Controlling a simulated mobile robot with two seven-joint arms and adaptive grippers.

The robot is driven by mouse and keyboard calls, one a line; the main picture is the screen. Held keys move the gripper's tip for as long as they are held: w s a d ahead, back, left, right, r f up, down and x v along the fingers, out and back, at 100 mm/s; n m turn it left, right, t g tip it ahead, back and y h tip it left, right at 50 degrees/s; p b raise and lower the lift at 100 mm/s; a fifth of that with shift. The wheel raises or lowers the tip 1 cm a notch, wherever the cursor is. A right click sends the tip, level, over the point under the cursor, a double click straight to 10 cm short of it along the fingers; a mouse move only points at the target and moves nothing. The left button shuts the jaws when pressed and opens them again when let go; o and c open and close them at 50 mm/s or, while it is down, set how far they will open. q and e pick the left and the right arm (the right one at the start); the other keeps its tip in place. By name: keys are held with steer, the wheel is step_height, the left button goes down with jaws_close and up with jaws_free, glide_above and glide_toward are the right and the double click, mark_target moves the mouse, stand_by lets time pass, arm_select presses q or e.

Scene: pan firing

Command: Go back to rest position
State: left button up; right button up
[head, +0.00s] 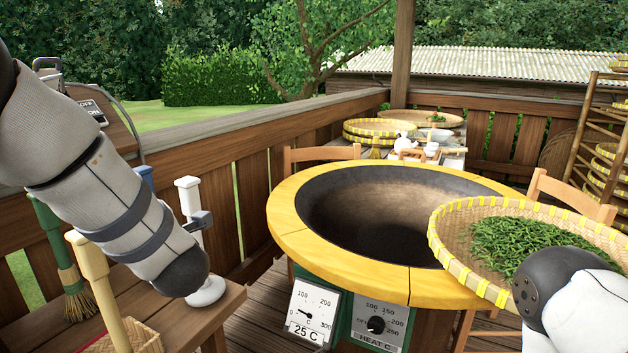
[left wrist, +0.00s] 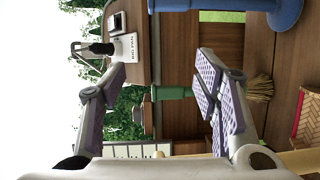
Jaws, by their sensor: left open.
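My left arm (head: 110,195) comes in from the left in the head view, above the wooden side table, and its gripper cannot be made out there. In the left wrist view my left gripper (left wrist: 163,70) is open, its two fingers well apart with nothing between the pads. The green-handled broom (left wrist: 172,92) shows beyond the fingers, apart from them as far as I can tell; it also stands at the left in the head view (head: 48,228). A white part of my right arm (head: 585,310) shows at the lower right; its gripper is out of frame.
A large yellow-rimmed pan (head: 290,235) stands in the middle. A woven tray (head: 450,255) of green leaves lies at its right. A white-handled tool (head: 207,288) stands on the side table (head: 215,312). The wooden railing (head: 240,120) runs behind, with a switch box (head: 88,108) at left.

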arm_select(q)
steer(key=s+d+f+m+g+h, duration=0.25)
steer(key=s+f+m, duration=0.25)
steer(key=f, duration=0.4)
steer(key=s+d+f+m+g+h, duration=0.1)
steer(key=s+f+m+h, duration=0.3)
steer(key=f, duration=0.6)
steer(key=s+d+f+m+g+h, duration=0.1)
steer(key=s+d+f+m+h, duration=0.1)
steer(key=s+f+m, duration=0.55)
steer(key=s+d+f+m+g+h, duration=0.1)
steer(key=s+f+m+g, duration=0.2)
steer(key=s, duration=0.6)
steer(key=s+d+f+m+g+h, duration=0.1)
steer(key=s+f+m+g, duration=0.2)
steer(key=s, duration=0.7)
steer(key=s+d+f+m+g+h, duration=0.1)
steer(key=s+f+m+g, duration=0.2)
steer(key=s, duration=0.7)
step_height(320, 180, down, 2)
steer(key=shift+d+f+g, duration=0.2)
steer(key=shift+d+g, duration=0.1)
steer(key=shift+g, duration=0.15)
steer(key=shift+m, duration=0.25)
